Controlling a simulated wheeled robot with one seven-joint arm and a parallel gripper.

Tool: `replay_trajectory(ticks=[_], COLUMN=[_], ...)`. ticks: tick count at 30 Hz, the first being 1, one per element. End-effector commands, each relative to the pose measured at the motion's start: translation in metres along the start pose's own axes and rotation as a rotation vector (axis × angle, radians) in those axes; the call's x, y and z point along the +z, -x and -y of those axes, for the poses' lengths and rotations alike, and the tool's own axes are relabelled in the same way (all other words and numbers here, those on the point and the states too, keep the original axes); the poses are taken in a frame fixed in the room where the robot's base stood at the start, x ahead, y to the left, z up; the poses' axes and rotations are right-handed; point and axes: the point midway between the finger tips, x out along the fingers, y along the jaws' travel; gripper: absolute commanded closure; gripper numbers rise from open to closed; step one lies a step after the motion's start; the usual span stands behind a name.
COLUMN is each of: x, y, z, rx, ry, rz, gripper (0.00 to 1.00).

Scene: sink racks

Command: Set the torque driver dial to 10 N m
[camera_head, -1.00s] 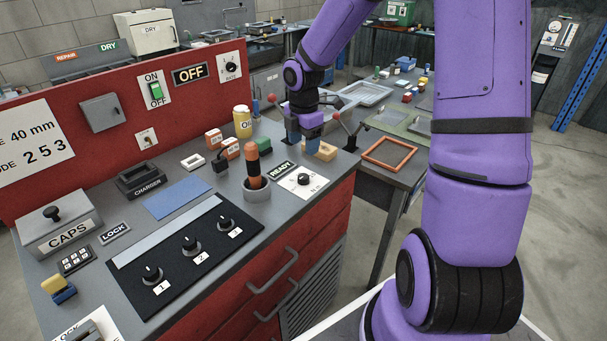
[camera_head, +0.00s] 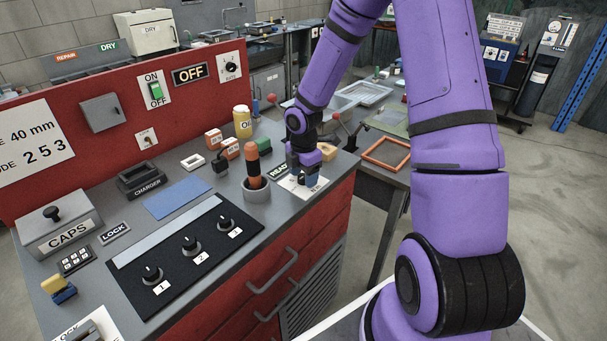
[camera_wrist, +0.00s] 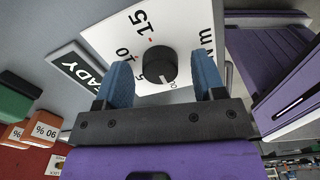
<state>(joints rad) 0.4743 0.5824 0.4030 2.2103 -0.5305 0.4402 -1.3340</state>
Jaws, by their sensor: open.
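The torque driver dial is a black round knob (camera_wrist: 160,66) on a white scale plate (camera_wrist: 110,40), seen in the wrist view. The plate carries a 15, part of a 10, a 5 and "N m". A light pointer mark on the knob faces the bottom of the picture, toward my gripper's body. My gripper (camera_wrist: 164,85) is open, one blue finger on each side of the knob, with a visible gap to each. In the head view my gripper (camera_head: 304,178) is over the plate (camera_head: 291,187) and hides the knob.
An orange-handled driver (camera_head: 253,165) stands in a grey cup just left of my gripper. The READY sign (camera_head: 279,170) lies beside the plate. A wooden block (camera_head: 327,151) and a red-knobbed lever (camera_head: 336,117) are behind. Three numbered knobs sit on a black panel (camera_head: 183,250) at front left.

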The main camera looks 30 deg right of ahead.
Motion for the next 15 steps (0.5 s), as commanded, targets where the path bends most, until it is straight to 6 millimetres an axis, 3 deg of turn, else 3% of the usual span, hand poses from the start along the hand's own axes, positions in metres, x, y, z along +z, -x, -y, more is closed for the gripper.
replay_trajectory(ticks=[5,11,15], x=[0.0,0.0,0.0], y=[0.0001,0.0002,0.0003], z=[0.0001,0.0001,0.0], rx=[0.0,0.0,0.0], ry=[0.0,-0.001,-0.002], rz=[0.0,0.0,0.0], gripper=[0.39,0.85,0.86])
